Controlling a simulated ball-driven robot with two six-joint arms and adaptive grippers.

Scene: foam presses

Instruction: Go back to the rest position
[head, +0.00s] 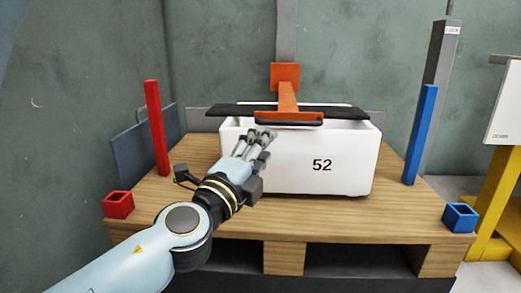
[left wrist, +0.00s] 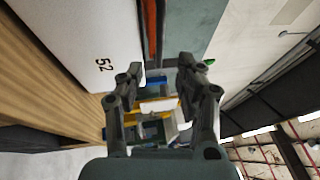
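My left gripper (head: 262,137) is in front of the white box marked 52 (head: 320,165), near its upper left front. In the left wrist view my left gripper (left wrist: 165,85) has its two fingers spread apart with nothing between them. The white box also shows in the left wrist view (left wrist: 75,45), beside the fingers. I cannot tell in the head view whether the fingers touch the box. My right gripper is in neither view.
The box stands on a wooden pallet (head: 410,215). An orange press arm (head: 287,95) with a black bar (head: 225,111) lies over it. A red post (head: 157,130), blue post (head: 421,135), red holder (head: 118,204) and blue holder (head: 460,217) flank it. A yellow stand (head: 497,195) is at right.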

